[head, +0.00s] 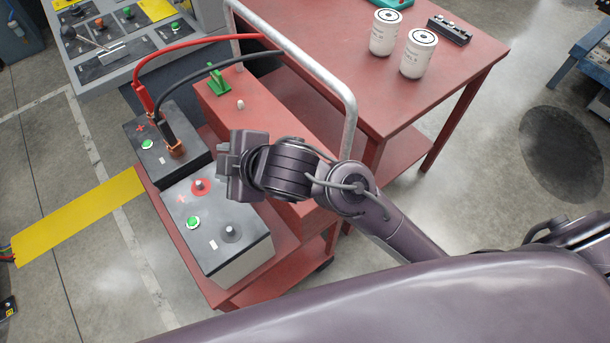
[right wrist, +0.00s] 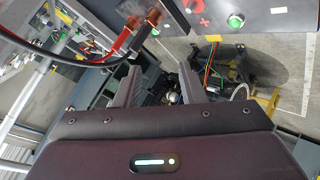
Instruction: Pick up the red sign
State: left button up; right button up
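I cannot make out a separate red sign in either view. The red markings I see are a red cross on the far battery (head: 183,129) and a red ring around a terminal on the near battery (head: 250,262). My right gripper (head: 226,165) is over the cart near both batteries, and its own body hides part of what lies behind it. In the right wrist view its two fingers (right wrist: 158,72) are apart with nothing held between them. A dark battery top with a red cross (right wrist: 204,20) shows beyond the fingers there. My left gripper is out of view.
The red cart (head: 283,283) has a grey handrail (head: 325,78). Red and black cables (head: 205,40) run to clamps on the far battery. A red table (head: 455,70) with two white filters stands behind. A control panel (head: 88,85) stands at upper left. Open floor lies at left.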

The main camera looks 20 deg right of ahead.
jog(key=s+a+n+g+y, duration=0.3)
jog(key=a+n, duration=0.7)
jog(key=n, duration=0.3)
jog(key=w+d+f+n+g+h, duration=0.2)
jog(key=d+f+n+g+h, duration=0.2)
jog(key=d+f+n, duration=0.55)
jog(key=w+d+h, duration=0.1)
jog(key=d, duration=0.4)
jog(key=w+d+r+n+g+h, duration=0.1)
jog(key=d+h, duration=0.1)
jog(key=d, duration=0.3)
jog(key=w+d+h, duration=0.1)
jog(key=d+h, duration=0.1)
jog(key=d, duration=0.3)
jog(key=shift+w+d+r+g, duration=0.15)
jog(key=shift+w+d+g, duration=0.15)
jog(key=shift+d, duration=0.1)
jog(key=shift+w+d+f+b, duration=0.1)
jog(key=shift+f+b, duration=0.05)
jog(key=shift+f, duration=1.7)
jog(key=shift+w+d+f+b, duration=0.1)
jog(key=shift+f+b, duration=0.05)
jog(key=shift+f, duration=1.7)
grip_shut()
